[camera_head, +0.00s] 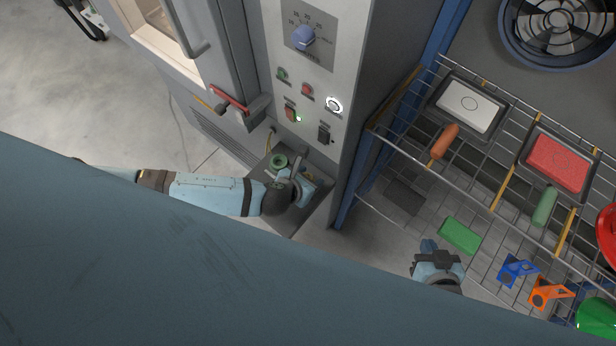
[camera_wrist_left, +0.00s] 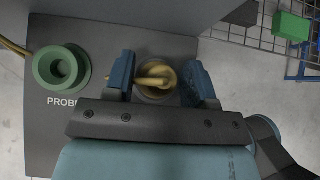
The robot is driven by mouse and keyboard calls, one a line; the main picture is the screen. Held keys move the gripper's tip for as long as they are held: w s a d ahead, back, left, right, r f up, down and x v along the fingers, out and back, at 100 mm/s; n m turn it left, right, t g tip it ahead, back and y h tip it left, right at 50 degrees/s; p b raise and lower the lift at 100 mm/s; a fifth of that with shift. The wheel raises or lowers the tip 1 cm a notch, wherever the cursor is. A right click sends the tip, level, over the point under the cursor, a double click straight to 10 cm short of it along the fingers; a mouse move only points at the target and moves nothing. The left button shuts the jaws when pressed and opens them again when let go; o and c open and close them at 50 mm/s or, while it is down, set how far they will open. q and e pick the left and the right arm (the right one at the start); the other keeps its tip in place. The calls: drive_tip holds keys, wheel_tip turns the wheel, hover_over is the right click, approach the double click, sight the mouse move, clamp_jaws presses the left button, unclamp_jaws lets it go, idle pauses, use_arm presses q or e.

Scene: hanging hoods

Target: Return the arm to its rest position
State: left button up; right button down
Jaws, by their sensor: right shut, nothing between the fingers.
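My left gripper (camera_head: 300,186) is over a dark grey shelf at the foot of the oven's control panel. In the left wrist view its two blue fingers (camera_wrist_left: 160,82) stand apart, one on each side of a brass-coloured fitting (camera_wrist_left: 157,92) with a bent piece in it. I see a small gap at the fingers and no clear grip. My left arm reaches in from the left, low in the head view. My right gripper (camera_head: 430,246) is shut and empty, at the lower right beside the wire rack. The rest position itself is not marked in view.
A green ring socket (camera_wrist_left: 61,68) labelled "PROB…" is left of the left fingers. The control panel (camera_head: 305,75) rises just behind. The wire rack (camera_head: 480,185) holds trays, a green block (camera_head: 460,235), and blue (camera_head: 517,270) and orange (camera_head: 548,293) brackets. Open floor (camera_head: 60,90) lies at left.

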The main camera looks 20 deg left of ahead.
use_arm(q)
drive_tip(key=c, duration=0.3)
drive_tip(key=o, duration=1.4)
